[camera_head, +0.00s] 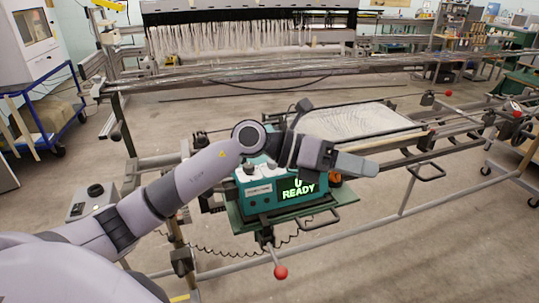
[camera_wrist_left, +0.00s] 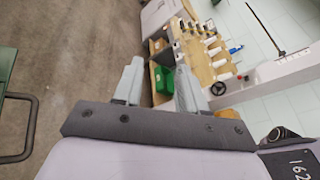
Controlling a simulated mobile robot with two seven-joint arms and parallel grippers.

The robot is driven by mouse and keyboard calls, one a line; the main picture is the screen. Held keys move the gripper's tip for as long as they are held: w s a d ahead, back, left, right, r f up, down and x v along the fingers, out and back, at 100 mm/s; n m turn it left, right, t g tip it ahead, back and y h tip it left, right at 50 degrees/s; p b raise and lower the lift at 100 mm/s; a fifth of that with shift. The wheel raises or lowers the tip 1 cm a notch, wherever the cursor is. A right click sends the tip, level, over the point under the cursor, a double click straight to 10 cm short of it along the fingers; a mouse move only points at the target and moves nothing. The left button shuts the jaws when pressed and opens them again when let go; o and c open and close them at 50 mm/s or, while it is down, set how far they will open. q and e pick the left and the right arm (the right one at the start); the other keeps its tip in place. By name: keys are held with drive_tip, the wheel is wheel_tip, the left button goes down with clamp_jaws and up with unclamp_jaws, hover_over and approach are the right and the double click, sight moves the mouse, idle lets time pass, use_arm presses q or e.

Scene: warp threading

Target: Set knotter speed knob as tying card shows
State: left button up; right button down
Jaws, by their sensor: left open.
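The teal knotter (camera_head: 262,205) stands on a green plate on the frame rail. I cannot make out a tying card. My left gripper (camera_head: 362,166) is open and empty, above and right of the screen, pointing right. Its forearm covers part of the knotter's top. Both fingers show apart in the left wrist view (camera_wrist_left: 158,84).
A grey box (camera_head: 88,204) with a black knob stands left of the knotter. A red ball handle (camera_head: 281,272) hangs below it. Stretched threads (camera_head: 350,121) lie behind. A blue cart (camera_head: 45,110) stands far left.

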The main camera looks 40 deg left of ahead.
use_arm(q)
drive_tip(key=w+a+f+g+y, duration=0.1)
drive_tip(key=a+y, duration=0.5)
drive_tip(key=a, duration=0.5)
drive_tip(key=w+a+f+g+y, duration=0.1)
drive_tip(key=a+g+y, duration=0.1)
drive_tip(key=a+y, duration=0.65)
drive_tip(key=shift+w+a+f+h+p, duration=0.15)
drive_tip(key=shift+w+a+f+h, duration=0.2)
drive_tip(key=shift+f, duration=0.65)
drive_tip(key=shift+w+a+f+h+p, duration=0.15)
drive_tip(key=shift+w+a+f+h, duration=0.2)
drive_tip(key=shift+f, duration=0.7)
drive_tip(key=shift+w+a+f+h+p, duration=0.15)
drive_tip(key=shift+w+a+f+h, duration=0.15)
drive_tip(key=shift+f, duration=0.7)
clamp_jaws()
